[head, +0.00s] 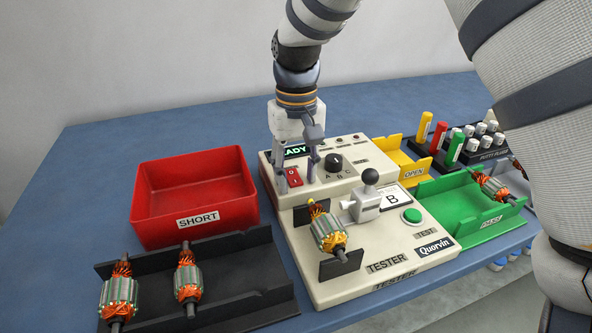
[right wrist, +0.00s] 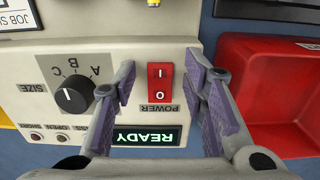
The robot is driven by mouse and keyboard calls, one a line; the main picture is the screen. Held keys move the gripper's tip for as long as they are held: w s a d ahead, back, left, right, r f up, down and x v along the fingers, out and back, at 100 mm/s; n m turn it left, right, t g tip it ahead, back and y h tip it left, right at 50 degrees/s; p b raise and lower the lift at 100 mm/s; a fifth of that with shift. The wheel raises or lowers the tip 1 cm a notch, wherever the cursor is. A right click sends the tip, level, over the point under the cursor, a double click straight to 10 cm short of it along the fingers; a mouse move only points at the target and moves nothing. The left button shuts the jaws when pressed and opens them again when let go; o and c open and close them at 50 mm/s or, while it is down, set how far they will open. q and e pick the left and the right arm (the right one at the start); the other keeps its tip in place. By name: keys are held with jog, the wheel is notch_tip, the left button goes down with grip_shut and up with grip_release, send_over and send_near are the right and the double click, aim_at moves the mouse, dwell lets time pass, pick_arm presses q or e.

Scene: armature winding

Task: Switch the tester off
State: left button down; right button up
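The cream tester (head: 375,262) stands on the blue table, and its green display (head: 290,151) is lit with READY. The red power switch (head: 294,178) is on its panel beside the size knob (head: 336,163). In the right wrist view the switch (right wrist: 165,84) shows its I and O marks; I cannot tell which side is pressed. My right gripper (head: 297,177) is open over the panel. In its wrist view the fingers (right wrist: 160,75) stand apart on either side of the switch, with nothing between them held. My left gripper is not in view.
An armature (head: 331,235) sits in the tester's cradle beside a ball-topped lever (head: 370,177). The red SHORT bin (head: 196,215) is left, a black rack (head: 240,270) with two armatures in front. The yellow OPEN tray (head: 402,160) and green PASS tray (head: 460,205) are right.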

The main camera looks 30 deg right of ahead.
grip_shut()
jog(key=shift+w+d+f+g+b, duration=0.1)
jog(key=shift+w+f+g+b, duration=0.2)
jog(key=shift+g+b, duration=0.45)
jog(key=shift+w+r+g+y, duration=0.1)
jog(key=shift+g+y, duration=0.2)
jog(key=shift+g, duration=0.15)
jog(key=shift+r+g, duration=0.25)
jog(key=shift+g, duration=0.05)
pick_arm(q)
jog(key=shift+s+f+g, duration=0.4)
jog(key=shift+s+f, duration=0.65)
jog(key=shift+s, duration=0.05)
pick_arm(e)
jog(key=shift+r, duration=0.1)
jog(key=shift+o, duration=1.4)
grip_release()
